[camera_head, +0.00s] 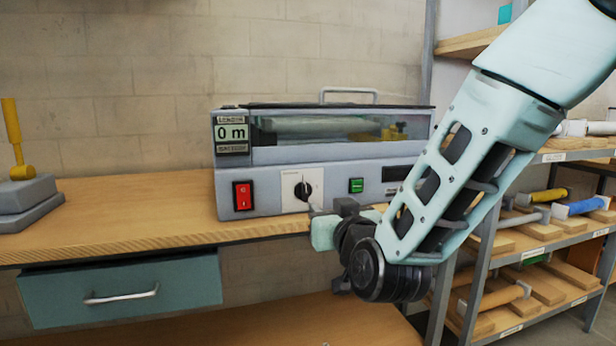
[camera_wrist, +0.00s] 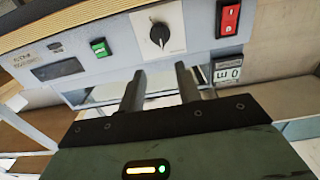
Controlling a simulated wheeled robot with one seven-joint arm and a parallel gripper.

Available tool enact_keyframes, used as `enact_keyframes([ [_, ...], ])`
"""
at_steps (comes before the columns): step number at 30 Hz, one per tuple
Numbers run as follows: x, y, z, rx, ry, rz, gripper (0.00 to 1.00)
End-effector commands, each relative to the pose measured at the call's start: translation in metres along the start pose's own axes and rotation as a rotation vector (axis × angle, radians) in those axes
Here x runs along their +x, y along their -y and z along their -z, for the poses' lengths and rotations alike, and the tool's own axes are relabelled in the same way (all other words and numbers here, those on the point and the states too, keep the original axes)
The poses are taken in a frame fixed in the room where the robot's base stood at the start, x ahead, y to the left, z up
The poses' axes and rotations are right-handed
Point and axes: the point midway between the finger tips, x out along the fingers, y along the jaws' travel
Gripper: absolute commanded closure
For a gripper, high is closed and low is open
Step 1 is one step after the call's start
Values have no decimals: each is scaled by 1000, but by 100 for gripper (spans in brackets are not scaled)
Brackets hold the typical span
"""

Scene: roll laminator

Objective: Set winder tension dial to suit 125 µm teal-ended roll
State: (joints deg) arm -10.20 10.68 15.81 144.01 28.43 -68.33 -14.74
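The roll laminator (camera_head: 340,175) stands on the wooden bench. Its black dial (camera_head: 302,189) sits on a white square plate on the front panel, with a pale pointer mark; the scale around it is too small to read. The dial also shows in the wrist view (camera_wrist: 160,34), beyond the fingertips. My gripper (camera_head: 317,211) is just in front of the panel, a little below and right of the dial. In the wrist view its two fingers (camera_wrist: 160,82) are apart with nothing between them, not touching the dial. I cannot make out a teal-ended roll.
A red switch (camera_head: 243,196) and a green button (camera_head: 356,185) flank the dial. A display (camera_head: 231,133) reads 0 m. A shelf rack (camera_head: 485,235) with several rolls stands right. A yellow lever (camera_head: 13,130) is at left. The bench (camera_head: 120,215) between is clear.

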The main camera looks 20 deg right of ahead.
Motion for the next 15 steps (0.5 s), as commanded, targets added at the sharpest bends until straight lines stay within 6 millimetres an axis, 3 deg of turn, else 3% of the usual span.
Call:
enact_keyframes([
  [11,7,1,4,2,4,10,66],
  [15,38,1,-1,5,-1,8,66],
])
